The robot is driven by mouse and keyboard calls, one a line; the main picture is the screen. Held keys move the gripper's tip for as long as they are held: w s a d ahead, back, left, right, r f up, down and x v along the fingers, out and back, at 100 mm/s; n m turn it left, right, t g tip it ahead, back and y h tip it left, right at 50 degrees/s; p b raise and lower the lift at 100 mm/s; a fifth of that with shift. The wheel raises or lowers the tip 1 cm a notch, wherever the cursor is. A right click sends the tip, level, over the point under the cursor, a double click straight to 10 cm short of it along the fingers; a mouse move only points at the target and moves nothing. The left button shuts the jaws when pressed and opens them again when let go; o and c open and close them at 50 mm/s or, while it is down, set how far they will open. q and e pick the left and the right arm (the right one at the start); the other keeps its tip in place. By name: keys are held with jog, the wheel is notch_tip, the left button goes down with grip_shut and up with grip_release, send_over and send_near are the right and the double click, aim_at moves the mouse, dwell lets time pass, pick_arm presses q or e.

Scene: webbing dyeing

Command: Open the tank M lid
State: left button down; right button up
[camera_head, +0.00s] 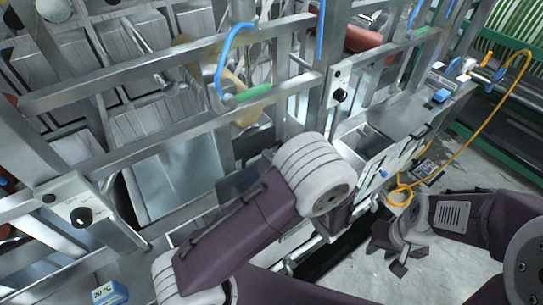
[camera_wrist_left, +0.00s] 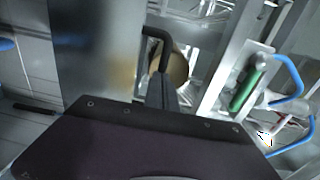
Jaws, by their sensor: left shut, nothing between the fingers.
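No M label is readable, so I cannot tell which tank is M. In the head view an open-topped steel tank (camera_head: 175,185) stands left of centre in the metal frame. A smooth grey metal panel (camera_wrist_left: 95,50), possibly a lid or tank wall, fills the upper left of the left wrist view. My left gripper (camera_wrist_left: 167,88) is shut and empty, near a dark curved bar (camera_wrist_left: 155,35) that may be a handle; contact is unclear. In the head view my own arm hides this gripper. My right gripper (camera_head: 388,256) appears open and empty, low over the floor at right.
Steel rails (camera_head: 150,70) cross above the tanks. A green grip (camera_head: 253,93) and blue hose (camera_head: 222,65) sit on one rail. Control boxes with black knobs (camera_head: 82,215) are on the frame. A yellow cable (camera_head: 480,120) hangs at right. Floor (camera_head: 365,262) shows at lower right.

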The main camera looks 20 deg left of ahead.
pick_arm(q)
jog(key=shift+a, duration=0.15)
jog(key=w+a+r+g+h+p, duration=0.1)
jog(key=w+a+g+h+p, duration=0.1)
jog(key=a, duration=0.4)
jog(key=w+h, duration=0.1)
jog(key=w, duration=0.1)
jog(key=shift+w+r+g+h, duration=0.15)
jog(key=shift+w+g+h, duration=0.15)
jog(key=shift+w+g, duration=0.1)
